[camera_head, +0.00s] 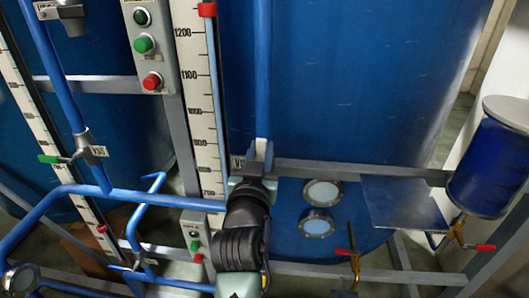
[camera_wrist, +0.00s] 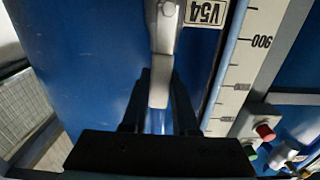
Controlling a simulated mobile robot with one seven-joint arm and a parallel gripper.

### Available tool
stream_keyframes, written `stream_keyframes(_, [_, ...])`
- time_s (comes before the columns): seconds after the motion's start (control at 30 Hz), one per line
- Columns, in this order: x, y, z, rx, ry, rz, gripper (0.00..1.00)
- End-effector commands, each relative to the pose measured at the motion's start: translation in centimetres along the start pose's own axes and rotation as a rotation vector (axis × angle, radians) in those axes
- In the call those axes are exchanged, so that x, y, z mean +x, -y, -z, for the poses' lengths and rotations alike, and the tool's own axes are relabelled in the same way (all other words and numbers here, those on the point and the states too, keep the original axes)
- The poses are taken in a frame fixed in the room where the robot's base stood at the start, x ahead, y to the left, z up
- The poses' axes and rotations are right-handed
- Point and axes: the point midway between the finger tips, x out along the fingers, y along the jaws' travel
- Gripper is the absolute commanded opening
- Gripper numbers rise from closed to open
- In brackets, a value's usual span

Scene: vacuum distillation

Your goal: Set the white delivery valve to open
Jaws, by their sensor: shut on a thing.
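The white delivery valve is on the vertical blue pipe (camera_head: 263,75), beside a V54 label (camera_wrist: 205,12) that reads upside down in the wrist view. Its white handle (camera_wrist: 160,85) lies between the two dark fingers of my gripper (camera_wrist: 157,103), which is shut on it. The handle looks roughly in line with the blue pipe behind it. In the head view only a small white part (camera_head: 261,150) shows above my gripper (camera_head: 256,162). My wrist and arm hide the rest of the valve there.
A measuring scale (camera_head: 200,100) stands just left of the pipe. Push-button boxes (camera_head: 147,45) are further left. A grey rail (camera_head: 330,168), a flat plate (camera_head: 405,203) and a blue cylinder (camera_head: 487,165) are to the right.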

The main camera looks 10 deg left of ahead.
Motion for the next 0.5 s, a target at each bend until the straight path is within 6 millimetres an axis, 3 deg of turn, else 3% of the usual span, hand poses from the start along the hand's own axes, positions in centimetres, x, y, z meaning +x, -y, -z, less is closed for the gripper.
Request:
stream_keyframes(0.43, [0.0, 0.12, -0.13, -0.012, 0.003, 0.001, 0.0])
stream_keyframes(0.47, [0.0, 0.12, -0.13, -0.012, 0.003, 0.001, 0.29])
stream_keyframes(0.5, [0.0, 0.12, -0.13, -0.011, 0.003, 0.001, 0.36])
